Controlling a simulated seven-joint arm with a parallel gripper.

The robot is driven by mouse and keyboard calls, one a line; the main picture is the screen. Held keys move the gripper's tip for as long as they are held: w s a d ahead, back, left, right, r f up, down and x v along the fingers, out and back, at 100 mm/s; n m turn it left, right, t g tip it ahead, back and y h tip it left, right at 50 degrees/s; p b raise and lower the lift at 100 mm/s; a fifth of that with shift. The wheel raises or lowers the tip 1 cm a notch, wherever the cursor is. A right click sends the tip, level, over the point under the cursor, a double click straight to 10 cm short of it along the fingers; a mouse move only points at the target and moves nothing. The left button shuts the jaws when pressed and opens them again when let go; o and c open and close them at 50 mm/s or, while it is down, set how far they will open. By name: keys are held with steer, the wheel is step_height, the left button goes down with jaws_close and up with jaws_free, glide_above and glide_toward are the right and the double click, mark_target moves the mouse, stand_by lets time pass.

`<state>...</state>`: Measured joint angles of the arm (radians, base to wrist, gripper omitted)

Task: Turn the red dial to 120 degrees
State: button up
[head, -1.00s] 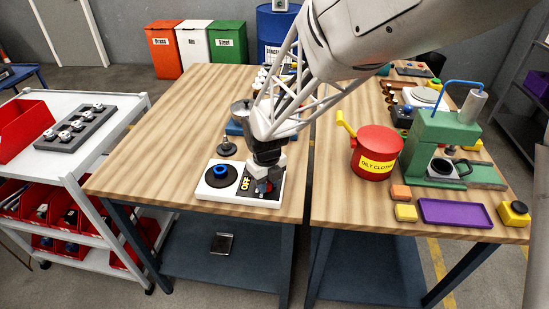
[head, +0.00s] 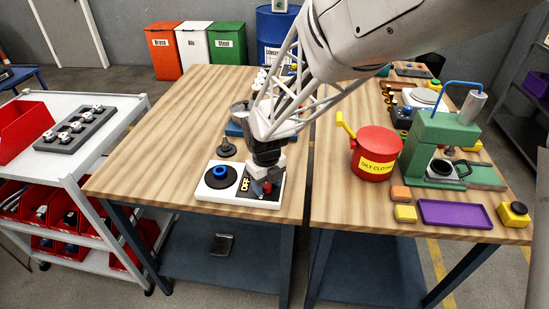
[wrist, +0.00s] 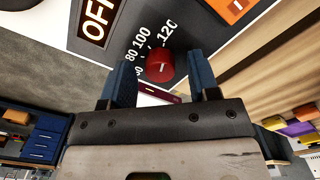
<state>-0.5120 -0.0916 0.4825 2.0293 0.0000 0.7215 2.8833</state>
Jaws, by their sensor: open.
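The red dial (wrist: 160,66) sits on a dark panel with a printed scale (wrist: 151,42) showing 80, 100 and 120. It bears a short white mark; I cannot tell exactly which number it points at. My gripper (wrist: 162,82) is open, with one blue finger on each side of the dial in the wrist view. I cannot tell whether either finger touches it. In the head view my gripper (head: 264,187) is low over the right part of the white-edged control box (head: 238,199), with a bit of red between the fingers.
A lit OFF display (wrist: 98,20) is beside the scale. A red can (head: 376,153) and a purple tray (head: 455,213) are to the right. The wooden table is clear to the left.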

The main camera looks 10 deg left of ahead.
mark_target(267, 185)
steer(key=shift+r, duration=3.8)
steer(key=shift+d, duration=0.1)
steer(key=shift+s+d+r+n, duration=0.1)
steer(key=shift+d+r+n, duration=0.3)
steer(key=shift+d, duration=0.1)
steer(key=s+d+r+n+t, duration=0.1)
steer(key=s+d+r+n, duration=0.3)
steer(key=d+n, duration=0.3)
steer(key=s+d+r+n, duration=0.4)
steer(key=d+r+n, duration=0.15)
steer(key=d, duration=0.45)
steer(key=s+d+r+n+t, duration=0.1)
steer(key=s+d+r+n, duration=0.1)
steer(key=s+d+n, duration=0.9)
steer(key=s+n, duration=0.2)
steer(key=s, duration=0.1)
steer(key=shift+n+t, duration=0.3)
steer(key=shift+n, duration=0.05)
